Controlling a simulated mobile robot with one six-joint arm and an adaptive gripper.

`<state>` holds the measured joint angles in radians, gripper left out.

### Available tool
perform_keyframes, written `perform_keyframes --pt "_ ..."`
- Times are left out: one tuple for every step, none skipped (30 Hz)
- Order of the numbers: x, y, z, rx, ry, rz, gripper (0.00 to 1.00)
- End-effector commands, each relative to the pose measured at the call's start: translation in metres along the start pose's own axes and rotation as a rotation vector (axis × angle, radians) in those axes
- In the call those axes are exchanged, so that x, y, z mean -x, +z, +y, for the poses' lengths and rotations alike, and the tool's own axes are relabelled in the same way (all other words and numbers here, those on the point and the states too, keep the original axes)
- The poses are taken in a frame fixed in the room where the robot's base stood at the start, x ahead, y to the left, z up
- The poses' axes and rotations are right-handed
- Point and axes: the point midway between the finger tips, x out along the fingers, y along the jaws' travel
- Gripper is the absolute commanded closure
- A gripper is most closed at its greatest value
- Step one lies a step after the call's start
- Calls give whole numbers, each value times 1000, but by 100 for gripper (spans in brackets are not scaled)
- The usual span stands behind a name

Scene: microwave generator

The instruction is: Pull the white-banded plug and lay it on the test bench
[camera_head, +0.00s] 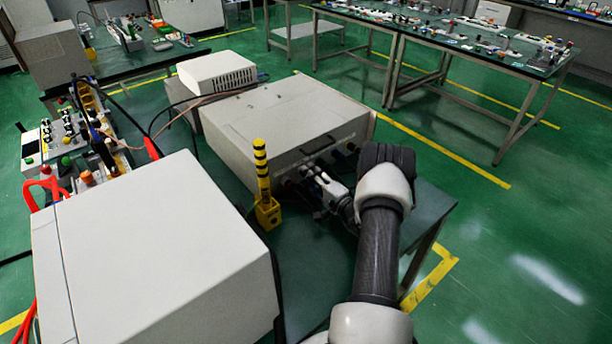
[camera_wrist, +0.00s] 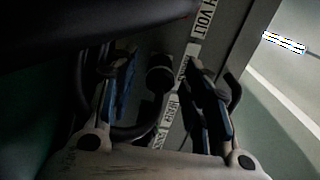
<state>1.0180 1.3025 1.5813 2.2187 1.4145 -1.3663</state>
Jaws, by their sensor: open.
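My gripper (camera_head: 313,182) is at the front panel of the large grey box (camera_head: 285,118) in the head view. In the wrist view my gripper (camera_wrist: 160,65) is open, its blue-padded fingers on either side of a dark round plug or connector (camera_wrist: 160,77) with a dark cable. A gap shows between it and each finger. I cannot make out a white band on it, so I cannot tell if it is the white-banded plug. The test bench (camera_head: 433,208) has a dark green top, bare to the right of my arm.
A yellow-and-black striped post (camera_head: 262,172) stands just left of my gripper. A white cabinet (camera_head: 150,245) fills the near left. A smaller white unit (camera_head: 216,72) stands behind the grey box. Printed labels (camera_wrist: 201,28) run along the panel. Another dark cable (camera_wrist: 236,92) curves beside the right finger.

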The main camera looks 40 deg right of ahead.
Motion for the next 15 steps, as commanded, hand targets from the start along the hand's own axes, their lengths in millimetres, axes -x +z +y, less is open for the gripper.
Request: perform_keyframes --pt "0 0 0 0 0 0 56" --pt "0 0 0 0 0 0 56" --pt "0 0 0 0 0 0 56" --pt "0 0 0 0 0 0 56" --pt "0 0 0 0 0 0 58" --pt "0 0 0 0 0 0 60" --pt "0 0 0 0 0 0 62" --pt "0 0 0 0 0 0 64" --pt "0 0 0 0 0 0 67" --pt "0 0 0 0 0 0 69" --pt "0 0 0 0 0 0 71" --pt "0 0 0 0 0 0 74" --pt "0 0 0 0 0 0 76" --pt "0 0 0 0 0 0 78" --pt "0 0 0 0 0 0 80"
